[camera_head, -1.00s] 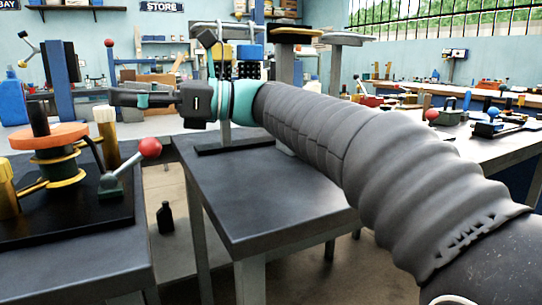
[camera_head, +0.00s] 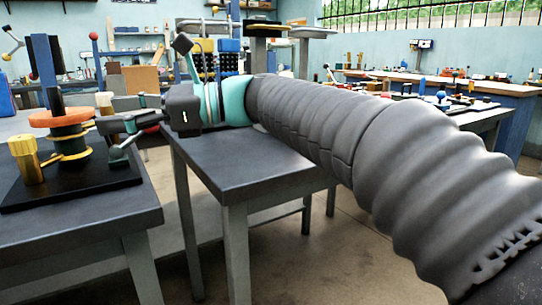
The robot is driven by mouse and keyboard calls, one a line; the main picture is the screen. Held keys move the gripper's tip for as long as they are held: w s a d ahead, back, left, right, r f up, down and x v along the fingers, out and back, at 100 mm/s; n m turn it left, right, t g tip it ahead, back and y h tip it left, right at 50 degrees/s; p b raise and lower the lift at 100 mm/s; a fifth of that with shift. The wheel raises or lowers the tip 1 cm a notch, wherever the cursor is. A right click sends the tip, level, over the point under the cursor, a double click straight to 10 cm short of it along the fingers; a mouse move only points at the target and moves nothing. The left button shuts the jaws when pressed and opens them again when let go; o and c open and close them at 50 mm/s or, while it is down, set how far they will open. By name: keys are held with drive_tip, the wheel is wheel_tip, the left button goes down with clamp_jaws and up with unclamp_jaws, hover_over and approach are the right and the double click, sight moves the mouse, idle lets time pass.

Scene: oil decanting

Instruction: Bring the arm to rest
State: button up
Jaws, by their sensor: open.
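My arm, in a ribbed grey sleeve, reaches from the lower right across the middle of the view. My gripper (camera_head: 107,113) is at its left end, pointing left, open, with nothing seen between its fingers. It is in front of or above the right edge of the left table (camera_head: 60,238); the exact gap cannot be told. It partly covers a red-knobbed lever there.
A black board (camera_head: 95,192) on the left table bears an orange disc (camera_head: 62,117) on a spool and a yellow knob (camera_head: 26,160). A bare grey table (camera_head: 250,170) stands below my arm. Floor shows between the tables.

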drive_tip(key=s+d+f+n+t+h, duration=0.3)
drive_tip(key=s+d+f+n+h, duration=0.1)
drive_tip(key=d+f, duration=0.6)
drive_tip(key=s+d+f+n+t+h+p, duration=0.1)
drive_tip(key=s+d+f+n+t+h, duration=0.2)
drive_tip(key=d+f+h, duration=0.4)
drive_tip(key=s+d+f+n+t+h+p, duration=0.1)
drive_tip(key=s+d+f+n+t+h, duration=0.2)
drive_tip(key=d+f, duration=1.2)
drive_tip(key=s+d+n+h, duration=0.1)
drive_tip(key=d+n+h, duration=0.2)
drive_tip(key=d, duration=0.3)
drive_tip(key=shift+s+f, duration=0.2)
drive_tip(key=shift+s, duration=0.1)
